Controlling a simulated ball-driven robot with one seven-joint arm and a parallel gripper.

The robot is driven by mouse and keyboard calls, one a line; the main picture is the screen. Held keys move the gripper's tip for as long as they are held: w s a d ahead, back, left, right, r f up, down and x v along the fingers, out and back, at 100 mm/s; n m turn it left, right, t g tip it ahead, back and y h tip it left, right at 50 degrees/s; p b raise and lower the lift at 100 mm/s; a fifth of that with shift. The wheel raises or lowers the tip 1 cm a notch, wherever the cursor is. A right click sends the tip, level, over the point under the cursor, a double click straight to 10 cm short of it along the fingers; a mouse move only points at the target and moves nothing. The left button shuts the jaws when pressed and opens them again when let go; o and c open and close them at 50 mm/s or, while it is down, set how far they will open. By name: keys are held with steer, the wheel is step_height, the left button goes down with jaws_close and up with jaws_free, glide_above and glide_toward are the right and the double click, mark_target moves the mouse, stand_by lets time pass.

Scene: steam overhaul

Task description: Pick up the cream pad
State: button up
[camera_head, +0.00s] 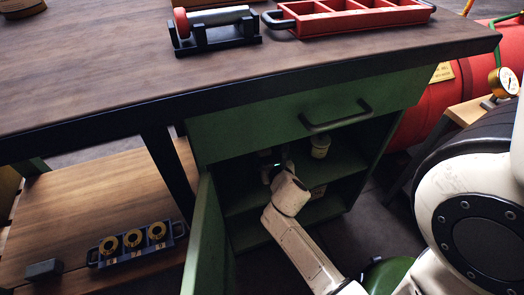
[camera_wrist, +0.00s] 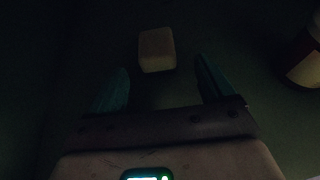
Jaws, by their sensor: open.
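The cream pad (camera_wrist: 156,49) is a small pale block, dimly lit, on a dark green surface in the wrist view. My gripper (camera_wrist: 162,75) is open and empty. Its two fingers point toward the pad, which lies just beyond the fingertips and roughly between their lines, apart from both. In the head view my gripper (camera_head: 273,168) reaches into the open green cabinet at its upper shelf. There I cannot make out the pad; my wrist may hide it.
A jar with a pale label (camera_head: 320,146) stands right of my gripper on the shelf; it also shows in the wrist view (camera_wrist: 303,62). The open cabinet door (camera_head: 207,240) is left of my arm. The drawer front (camera_head: 300,112) and workbench top (camera_head: 130,75) are above.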

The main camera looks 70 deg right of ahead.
mark_target(265, 152)
steer(key=b+x, duration=0.3)
steer(key=x, duration=0.4)
steer(key=shift+w+d+f, duration=0.1)
steer(key=shift+w, duration=0.1)
steer(key=c, duration=1.1)
